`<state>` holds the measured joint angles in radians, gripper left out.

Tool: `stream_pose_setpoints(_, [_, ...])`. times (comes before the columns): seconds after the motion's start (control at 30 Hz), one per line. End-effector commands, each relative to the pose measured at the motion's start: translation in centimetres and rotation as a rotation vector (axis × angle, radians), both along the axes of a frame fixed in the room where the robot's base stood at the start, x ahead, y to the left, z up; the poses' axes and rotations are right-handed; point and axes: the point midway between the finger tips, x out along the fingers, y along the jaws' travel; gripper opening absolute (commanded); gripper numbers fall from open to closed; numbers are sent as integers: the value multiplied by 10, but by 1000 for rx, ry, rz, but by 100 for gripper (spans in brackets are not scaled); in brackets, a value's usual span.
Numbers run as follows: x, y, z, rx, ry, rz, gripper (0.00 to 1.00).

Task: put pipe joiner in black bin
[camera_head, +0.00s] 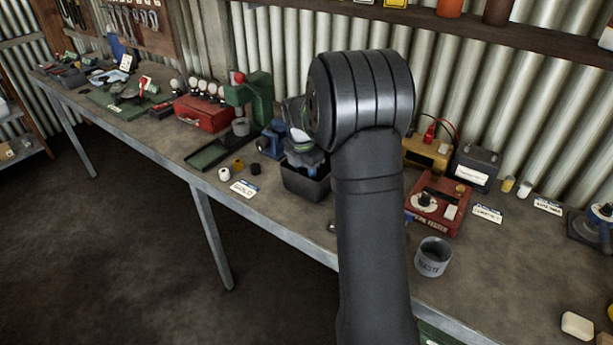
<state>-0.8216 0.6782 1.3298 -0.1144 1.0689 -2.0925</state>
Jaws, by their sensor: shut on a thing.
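A black bin (306,187) stands on the bench, just left of my forearm. My gripper (306,162) points down at the bin's mouth, partly hidden by my own arm. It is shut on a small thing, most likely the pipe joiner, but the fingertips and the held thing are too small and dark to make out. Whether the held thing is inside the bin or just above its rim I cannot tell. The bin's inside is hidden.
A white ring (224,174), an ochre ring (239,164) and a black ring (255,169) sit left of the bin, near a label card (244,188). A green press (252,100) stands behind. A red tester (437,203) and grey cup (433,257) are right of my arm.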

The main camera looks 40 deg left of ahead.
Motion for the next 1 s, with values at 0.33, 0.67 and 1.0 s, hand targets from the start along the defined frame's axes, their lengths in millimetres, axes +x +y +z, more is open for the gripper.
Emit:
stream_pose_setpoints(0.33, [0,0,-13,1,0,0,12])
stream_pose_setpoints(0.67, [0,0,-16,1,0,0,55])
stream_pose_setpoints(1.0, [0,0,-10,1,-1,0,55])
